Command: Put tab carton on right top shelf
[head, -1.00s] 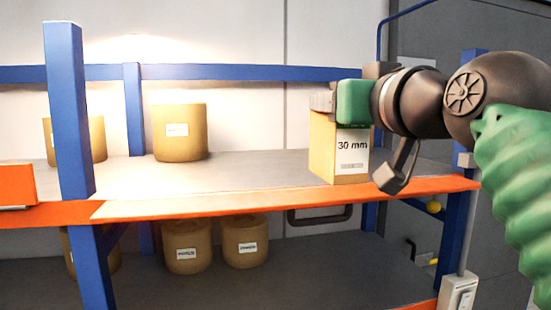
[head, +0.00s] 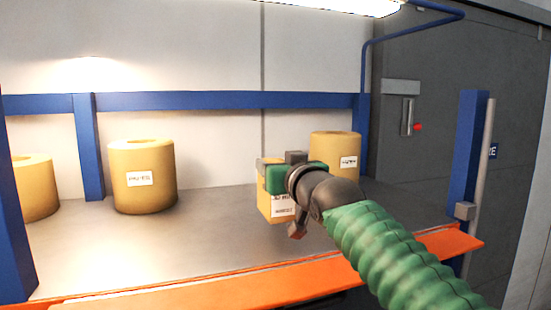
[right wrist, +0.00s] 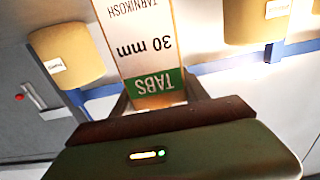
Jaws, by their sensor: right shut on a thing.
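The tab carton (head: 268,203) is a small tan box with a white label, over the middle of the top shelf (head: 215,245). My right gripper (head: 276,178) is shut on its upper part. In the right wrist view, the carton (right wrist: 150,45) shows a white label reading "30 mm" and a green "TABS" band, upside down, between the fingers (right wrist: 155,95). The carton looks upright. I cannot tell whether its base touches the shelf deck. My left gripper is not in view.
On the same shelf, a tan roll (head: 340,148) stands behind and right of the carton. Another roll (head: 142,180) stands left, and one (head: 32,190) farther left. An orange beam (head: 190,290) edges the front. A blue post (head: 467,150) stands at right. Bare deck lies around the carton.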

